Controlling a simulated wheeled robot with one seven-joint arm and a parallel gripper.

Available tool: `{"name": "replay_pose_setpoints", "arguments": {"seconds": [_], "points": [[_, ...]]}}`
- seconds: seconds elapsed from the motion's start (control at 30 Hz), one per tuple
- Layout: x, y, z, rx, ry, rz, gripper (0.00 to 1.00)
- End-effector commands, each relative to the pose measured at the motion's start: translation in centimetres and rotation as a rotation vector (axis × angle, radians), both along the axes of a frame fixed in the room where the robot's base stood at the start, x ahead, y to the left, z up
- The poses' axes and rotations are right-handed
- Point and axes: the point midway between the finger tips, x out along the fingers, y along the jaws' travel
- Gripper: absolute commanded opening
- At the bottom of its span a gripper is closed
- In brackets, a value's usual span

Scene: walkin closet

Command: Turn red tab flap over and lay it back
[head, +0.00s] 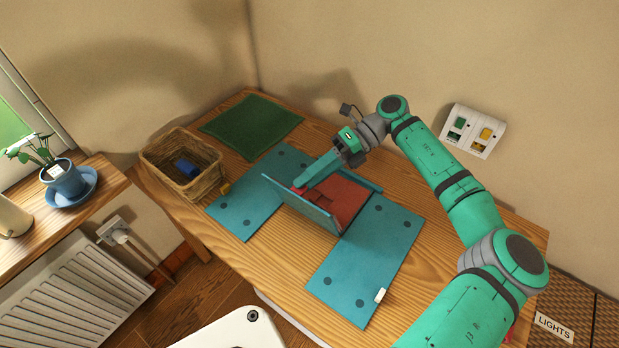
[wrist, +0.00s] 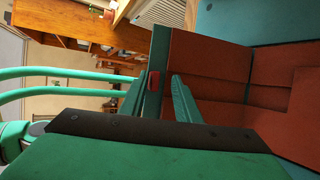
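A teal folder with a red inside lies on the wooden table. Its red tab flap (head: 312,212) stands tilted up at the front of the red middle (head: 347,193). My gripper (head: 302,185) reaches over the red middle to this flap's upper edge. In the wrist view, my gripper (wrist: 160,92) has one finger on each side of the flap edge, closed on it around the small red tab (wrist: 154,81). The left panel (head: 240,212) and right panel (head: 365,255) lie flat. A white tab (head: 380,296) marks the right panel. The back flap (head: 358,177) stands slightly raised.
A wicker basket (head: 200,185) with a blue object (head: 186,168) stands left of the folder. A green mat (head: 252,125) lies at the back. A wall switch panel (head: 473,130) is behind my arm. Bare tabletop (head: 270,250) shows in front of the folder.

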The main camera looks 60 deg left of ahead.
Motion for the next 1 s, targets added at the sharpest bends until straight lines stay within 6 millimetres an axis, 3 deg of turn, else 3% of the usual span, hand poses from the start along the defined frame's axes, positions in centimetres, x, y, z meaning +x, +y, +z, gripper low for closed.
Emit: {"name": "replay_pose_setpoints", "arguments": {"seconds": [0.23, 0.7, 1.0], "points": [[0.8, -0.1, 0.6, 0.001, -0.001, -0.001, 0.30], [7.9, -0.4, 4.0, 0.000, -0.001, -0.002, 0.30], [9.5, -0.6, 4.8, 0.000, 0.000, 0.001, 0.30]]}}
